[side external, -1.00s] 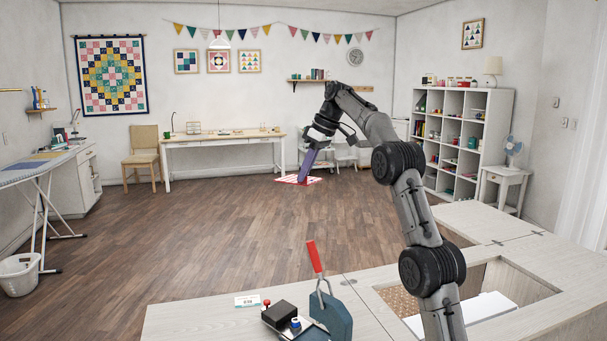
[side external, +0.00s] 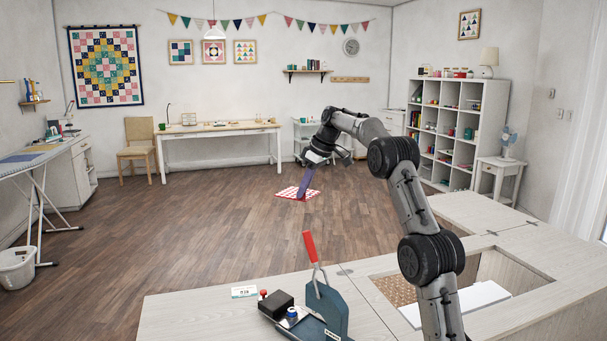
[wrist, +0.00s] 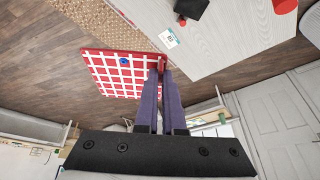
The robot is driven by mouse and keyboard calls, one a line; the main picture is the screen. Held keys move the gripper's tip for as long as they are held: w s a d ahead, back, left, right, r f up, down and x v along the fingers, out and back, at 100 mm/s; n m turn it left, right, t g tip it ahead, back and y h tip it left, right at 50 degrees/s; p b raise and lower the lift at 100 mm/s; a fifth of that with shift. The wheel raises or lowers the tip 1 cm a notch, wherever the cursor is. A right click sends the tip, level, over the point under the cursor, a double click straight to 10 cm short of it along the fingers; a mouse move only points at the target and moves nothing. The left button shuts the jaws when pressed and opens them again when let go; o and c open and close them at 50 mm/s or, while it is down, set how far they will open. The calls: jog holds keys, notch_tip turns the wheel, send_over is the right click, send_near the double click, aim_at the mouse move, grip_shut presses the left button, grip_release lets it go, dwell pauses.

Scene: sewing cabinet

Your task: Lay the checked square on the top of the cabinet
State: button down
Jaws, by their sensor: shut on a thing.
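The checked square (side external: 297,193) is red with white lines and hangs flat in the air from my gripper, out over the floor beyond the cabinet. My gripper (side external: 303,195) has long purple fingers shut on the square's edge. In the wrist view the fingertips (wrist: 164,70) pinch the square (wrist: 118,72) near one corner, and a blue round spot shows on it. The pale wooden cabinet top (side external: 190,312) lies in the foreground; a part of it also shows in the wrist view (wrist: 225,45), to the right of the square.
On the cabinet top stand a red-handled press (side external: 322,295), a black box with a red button (side external: 274,304) and a small white card (side external: 244,292). An open well (side external: 510,268) with a white panel (side external: 470,298) lies at the right. The top's left front part is clear.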

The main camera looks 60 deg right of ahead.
jog(key=shift+h, duration=0.3)
notch_tip(320, 180, down, 33)
jog(key=shift+f, duration=0.1)
jog(key=shift+s+f, duration=0.1)
jog(key=shift+f, duration=0.4)
dwell(2.6)
jog(key=c, duration=0.9)
grip_release()
jog(key=shift+c, duration=0.2)
jog(key=v, duration=1.4)
